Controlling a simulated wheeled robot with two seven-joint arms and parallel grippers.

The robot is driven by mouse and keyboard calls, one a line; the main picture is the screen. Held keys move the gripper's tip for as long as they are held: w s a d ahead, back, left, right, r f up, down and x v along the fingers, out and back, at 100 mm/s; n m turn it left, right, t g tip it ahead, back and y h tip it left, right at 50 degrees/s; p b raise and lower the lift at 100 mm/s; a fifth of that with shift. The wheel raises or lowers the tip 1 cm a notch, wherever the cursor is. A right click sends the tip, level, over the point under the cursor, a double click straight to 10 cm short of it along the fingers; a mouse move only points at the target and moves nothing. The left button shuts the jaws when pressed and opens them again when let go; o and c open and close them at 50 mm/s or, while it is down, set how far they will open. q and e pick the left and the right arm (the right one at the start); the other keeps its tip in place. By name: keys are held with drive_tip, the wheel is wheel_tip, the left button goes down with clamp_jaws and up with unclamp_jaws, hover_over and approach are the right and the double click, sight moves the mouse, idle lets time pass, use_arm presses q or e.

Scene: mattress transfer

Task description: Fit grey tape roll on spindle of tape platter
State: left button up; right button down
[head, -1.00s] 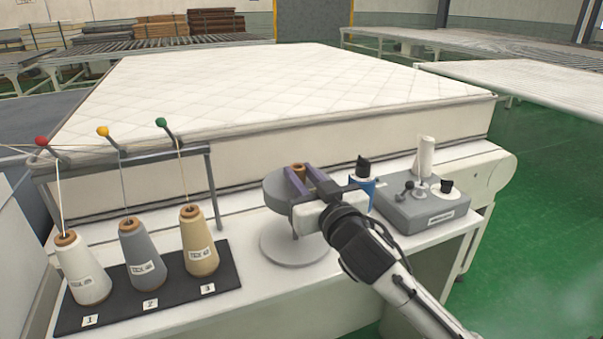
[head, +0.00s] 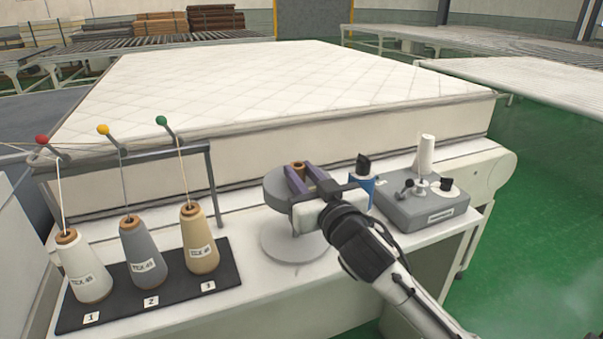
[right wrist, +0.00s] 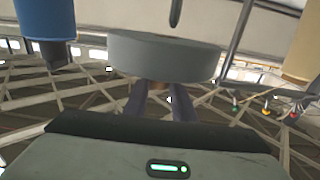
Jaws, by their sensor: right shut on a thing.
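The grey tape roll (head: 279,186) is held level above the tape platter (head: 292,249), a pale round disc on the bench. My right gripper (head: 299,176) is shut on the roll's brown core (head: 298,166), with a purple finger on either side. In the right wrist view, which looks upside down, the roll (right wrist: 165,55) and the fingers (right wrist: 163,98) on the core also show. There a dark rod (right wrist: 176,12), which looks like the spindle, shows just off the roll's face; I cannot tell whether they are lined up. My left gripper is not in view.
A blue bottle with a black top (head: 362,182) stands close right of my gripper. Beyond it is a grey control box (head: 424,209) with a white cone. Several thread cones stand on a black mat (head: 152,290) at left. A mattress (head: 290,85) lies behind.

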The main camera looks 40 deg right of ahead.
drive_tip(key=shift+r+p, duration=0.1)
drive_tip(key=shift+p, duration=0.3)
idle(0.7)
idle(0.3)
drive_tip(key=shift+f+b, duration=0.35)
drive_tip(key=shift+f, duration=0.1)
drive_tip(key=shift+f+b, duration=0.3)
drive_tip(key=shift+f, duration=0.15)
drive_tip(key=shift+r+p, duration=0.2)
drive_tip(key=shift+p, duration=0.3)
drive_tip(key=shift+r, duration=0.15)
drive_tip(key=shift+p, duration=0.55)
idle(1.1)
drive_tip(key=shift+f+b, duration=0.3)
drive_tip(key=shift+f, duration=0.1)
